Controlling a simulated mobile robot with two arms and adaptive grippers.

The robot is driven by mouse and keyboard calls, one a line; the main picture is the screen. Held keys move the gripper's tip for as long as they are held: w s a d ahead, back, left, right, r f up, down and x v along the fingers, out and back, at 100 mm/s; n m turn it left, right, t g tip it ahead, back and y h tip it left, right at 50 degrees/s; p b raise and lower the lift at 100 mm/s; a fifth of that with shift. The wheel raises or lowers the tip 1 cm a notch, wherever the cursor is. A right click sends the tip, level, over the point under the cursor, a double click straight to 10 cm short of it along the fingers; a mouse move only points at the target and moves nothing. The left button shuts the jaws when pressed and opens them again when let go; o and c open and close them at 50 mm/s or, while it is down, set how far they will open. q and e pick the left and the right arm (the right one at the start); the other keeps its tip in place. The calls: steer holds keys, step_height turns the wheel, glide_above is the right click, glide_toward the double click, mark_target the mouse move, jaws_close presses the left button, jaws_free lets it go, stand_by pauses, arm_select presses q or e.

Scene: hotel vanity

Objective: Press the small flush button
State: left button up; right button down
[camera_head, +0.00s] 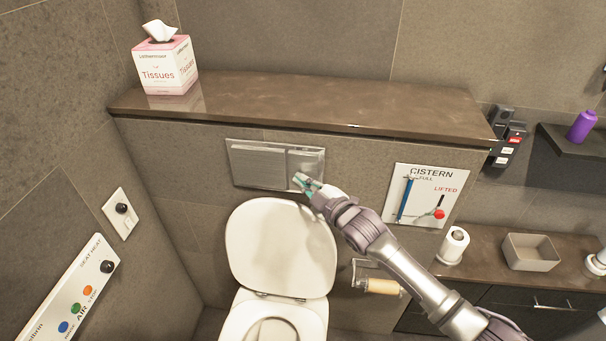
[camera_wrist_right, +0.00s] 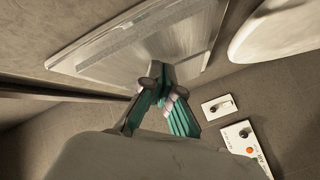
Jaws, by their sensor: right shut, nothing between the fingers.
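The flush plate (camera_head: 262,182) is a silver metal panel on the tiled wall above the toilet. Its wide button (camera_head: 258,162) is on the left and its small flush button (camera_head: 306,160) is on the right. My right gripper (camera_head: 303,180) is shut and empty, with its teal fingers at the lower part of the small button. In the right wrist view the fingertips (camera_wrist_right: 164,88) are close to the plate (camera_wrist_right: 150,50). I cannot tell whether they touch it. My left gripper is not in view.
The raised toilet lid (camera_head: 280,245) is just below the gripper. A brown ledge (camera_head: 320,105) juts out above the plate, with a tissue box (camera_head: 165,68) on it. A cistern sign (camera_head: 425,195) is to the right. A toilet roll holder (camera_head: 380,285) is under my right arm.

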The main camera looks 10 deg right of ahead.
steer(key=shift+w+d, duration=0.2)
steer(key=shift+w, duration=0.15)
stand_by(0.7)
steer(key=shift+s, duration=0.1)
steer(key=shift+s+a+p, duration=0.35)
steer(key=shift+s+p, duration=0.1)
steer(key=shift+s, duration=0.3)
steer(key=s+p, duration=0.1)
steer(key=s+a, duration=0.1)
steer(key=s, duration=0.1)
steer(key=s+a+p, duration=0.1)
steer(key=shift+s+p, duration=0.3)
stand_by(0.7)
